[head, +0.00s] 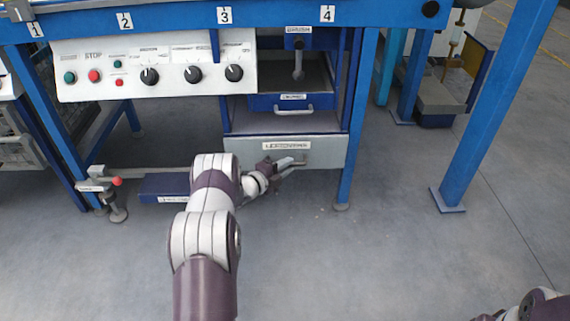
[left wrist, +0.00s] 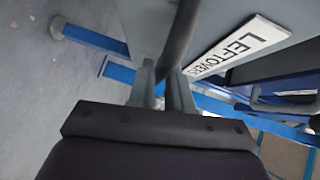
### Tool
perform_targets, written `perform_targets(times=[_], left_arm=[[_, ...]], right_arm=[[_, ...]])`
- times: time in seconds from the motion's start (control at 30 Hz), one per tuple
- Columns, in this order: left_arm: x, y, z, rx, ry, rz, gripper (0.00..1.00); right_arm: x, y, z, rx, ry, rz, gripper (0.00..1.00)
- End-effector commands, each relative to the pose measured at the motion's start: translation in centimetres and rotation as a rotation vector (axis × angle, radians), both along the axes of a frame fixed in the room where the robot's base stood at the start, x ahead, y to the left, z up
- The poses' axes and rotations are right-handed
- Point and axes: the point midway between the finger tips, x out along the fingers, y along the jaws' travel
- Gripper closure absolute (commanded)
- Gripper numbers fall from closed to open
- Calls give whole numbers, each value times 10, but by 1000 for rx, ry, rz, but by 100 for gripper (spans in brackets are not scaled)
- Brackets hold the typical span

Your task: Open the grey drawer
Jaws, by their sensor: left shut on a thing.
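The grey drawer (head: 240,147), with a "LEFTOVERS" label, is the lowest drawer under the blue frame. A grey-violet surface shows behind its top edge. How far out it stands is hard to tell. My left gripper (head: 288,164) is at its front, shut on the drawer's handle. In the left wrist view the dark handle bar (left wrist: 181,38) passes between the two fingers (left wrist: 165,88), beside the label on the grey front (left wrist: 148,25). My right gripper is not in view; only part of my right arm shows at the bottom right corner.
A blue drawer (head: 262,103) with its own handle sits above the grey one. A control panel (head: 115,80) with buttons and knobs is at upper left. Blue legs (head: 345,185) stand at the sides. A low blue box (head: 165,184) lies left of my gripper. The front floor is clear.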

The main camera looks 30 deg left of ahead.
Motion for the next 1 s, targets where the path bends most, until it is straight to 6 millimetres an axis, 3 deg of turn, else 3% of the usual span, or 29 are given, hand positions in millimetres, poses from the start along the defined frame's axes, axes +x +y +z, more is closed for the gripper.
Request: perform_targets(times=[0.17, 0.5, 0.8, 1.0], left_arm=[[-24, -15, 7, -4, 7, 0, 100], [-100, -61, 8, -5, 8, 1, 100], [-159, -97, 5, -3, 4, 2, 100], [-184, -112, 3, -2, 3, 2, 100]], right_arm=[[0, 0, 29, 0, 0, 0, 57], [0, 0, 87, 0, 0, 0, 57], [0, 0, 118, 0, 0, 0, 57], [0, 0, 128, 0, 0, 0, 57]])
